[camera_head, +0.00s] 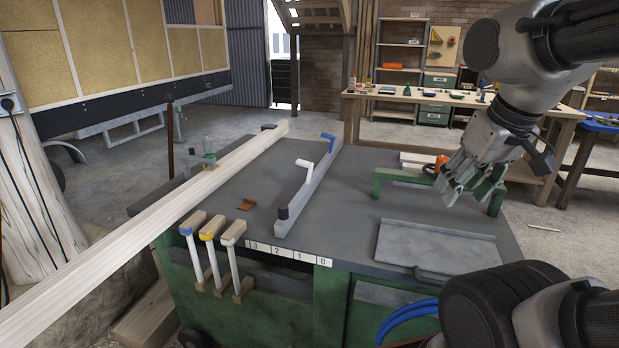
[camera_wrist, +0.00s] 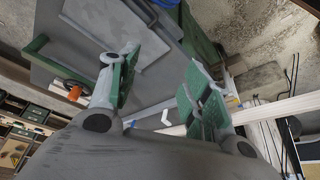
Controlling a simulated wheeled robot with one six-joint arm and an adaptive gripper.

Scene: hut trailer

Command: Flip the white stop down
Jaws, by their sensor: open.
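The white stop (camera_head: 304,163) is a small white lever on the long grey rail (camera_head: 300,199) of the workbench. It stands up from the rail, with its head pointing left. A small white piece between the fingers in the wrist view (camera_wrist: 165,118) looks like the same stop. My gripper (camera_head: 468,187) is at the right of the bench, above the green handle frame, well apart from the stop. Its green-padded fingers are spread and empty, as the wrist view also shows (camera_wrist: 162,88).
A blue stop (camera_head: 328,138) and a black stop (camera_head: 282,213) sit on the same rail. A long timber beam (camera_head: 150,225) lies left of it. A green handle frame (camera_head: 390,175) and an orange part (camera_head: 440,163) are near my gripper.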

